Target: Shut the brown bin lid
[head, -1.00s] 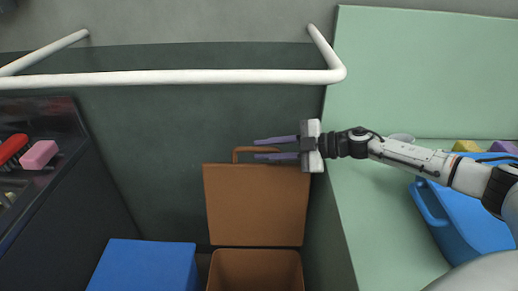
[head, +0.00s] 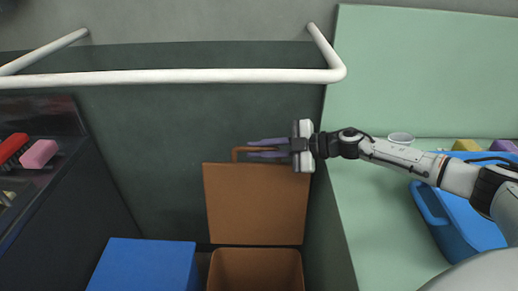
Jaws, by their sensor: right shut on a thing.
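The brown bin (head: 256,270) stands on the floor at the bottom middle. Its brown lid (head: 256,205) is open and stands upright behind the bin's mouth. My left gripper is not in the picture.
A blue bin lid (head: 146,265) is left of the brown bin. A white rail (head: 170,78) crosses above. A green counter (head: 370,225) on the right holds a blue basket (head: 465,215) and a cup (head: 400,139). A dark counter (head: 60,190) with a pink block (head: 39,153) is at left.

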